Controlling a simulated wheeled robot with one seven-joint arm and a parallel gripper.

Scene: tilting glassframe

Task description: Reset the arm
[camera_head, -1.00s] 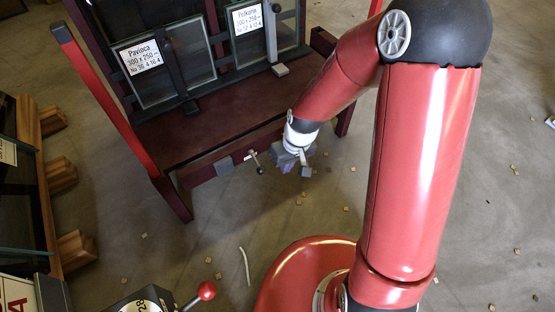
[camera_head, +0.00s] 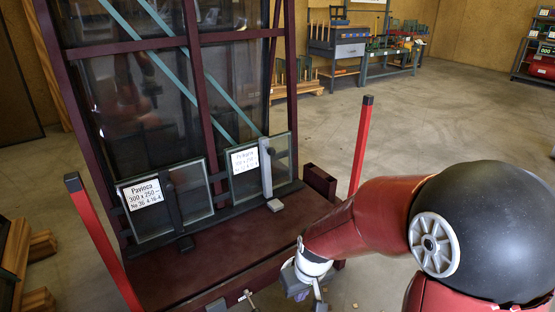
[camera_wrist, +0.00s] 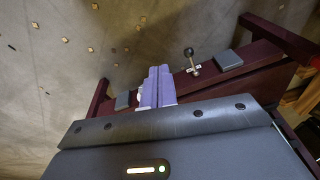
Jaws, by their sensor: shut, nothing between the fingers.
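My gripper shows in the wrist view (camera_wrist: 157,88) as two purple fingers pressed together, shut and empty. In the head view my red arm comes from the lower right and bends down to its white wrist, just in front of the bench's front edge. The fingers themselves are hidden or cut off at the bottom of that view. The dark red tilting frame (camera_head: 190,255) stands left of the arm, holding two small glass panes, one labelled Pavloca (camera_head: 143,194) and one with a similar label (camera_head: 247,160).
A black-knobbed lever (camera_wrist: 189,53) sits on the frame's front beam, near my fingers. Red posts stand at the frame's left (camera_head: 103,245) and right (camera_head: 362,145). Small blocks (camera_wrist: 91,50) lie on the floor. Workbenches (camera_head: 338,50) stand far back; open floor lies between.

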